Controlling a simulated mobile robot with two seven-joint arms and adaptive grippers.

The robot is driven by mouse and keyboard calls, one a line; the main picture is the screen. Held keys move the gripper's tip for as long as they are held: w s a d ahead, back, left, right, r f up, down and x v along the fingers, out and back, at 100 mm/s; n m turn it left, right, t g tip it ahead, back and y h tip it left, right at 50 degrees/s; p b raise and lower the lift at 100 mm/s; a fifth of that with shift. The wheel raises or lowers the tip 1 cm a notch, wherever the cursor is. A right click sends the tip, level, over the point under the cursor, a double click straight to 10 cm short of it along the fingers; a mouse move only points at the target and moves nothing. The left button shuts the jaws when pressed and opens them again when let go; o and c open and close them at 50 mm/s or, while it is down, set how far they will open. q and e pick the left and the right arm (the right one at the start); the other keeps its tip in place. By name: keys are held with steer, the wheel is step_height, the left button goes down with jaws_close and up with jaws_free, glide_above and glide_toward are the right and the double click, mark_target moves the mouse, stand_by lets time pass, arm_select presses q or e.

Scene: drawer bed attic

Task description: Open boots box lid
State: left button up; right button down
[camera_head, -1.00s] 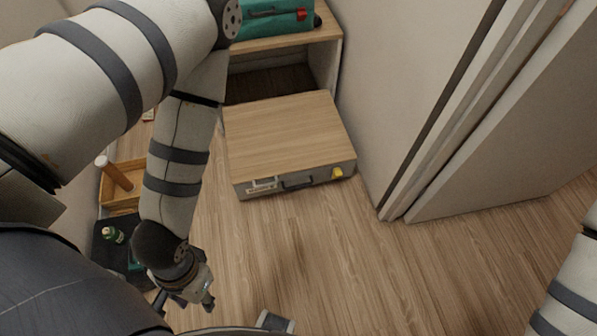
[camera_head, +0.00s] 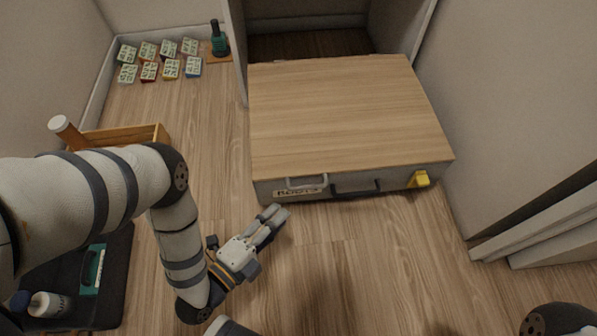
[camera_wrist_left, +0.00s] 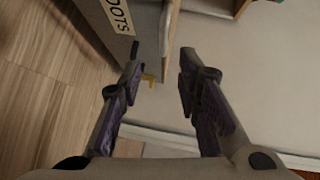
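The boots box (camera_head: 345,105) is a wide, low box on the floor with a wood-coloured lid, which is shut. Its grey front bears a BOOTS label (camera_head: 299,191), a light handle (camera_head: 307,182), a dark handle (camera_head: 356,188) and a yellow latch (camera_head: 420,179). My left gripper (camera_head: 277,214) is just in front of the box's lower left front, apparently apart from it. My right gripper is out of view.
A cabinet opening (camera_head: 310,45) is behind the box. A wooden crate (camera_head: 145,134), a black mat (camera_head: 115,265) with a bottle (camera_head: 48,304), and several small coloured packets (camera_head: 171,68) are at the left. A wall and door panels (camera_head: 540,225) bound the right. Floor before the box is clear.

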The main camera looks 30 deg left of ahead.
mark_target(309, 186)
arm_select(q)
steer(key=b+x, duration=0.1)
steer(key=x, duration=0.3)
steer(key=b+x, duration=0.2)
steer(key=x, duration=0.2)
steer(key=b+x, duration=0.1)
steer(key=x, duration=0.3)
steer(key=shift+r+b, duration=0.25)
steer(key=shift+b, duration=0.05)
steer(key=shift+c, duration=0.6)
jaws_close()
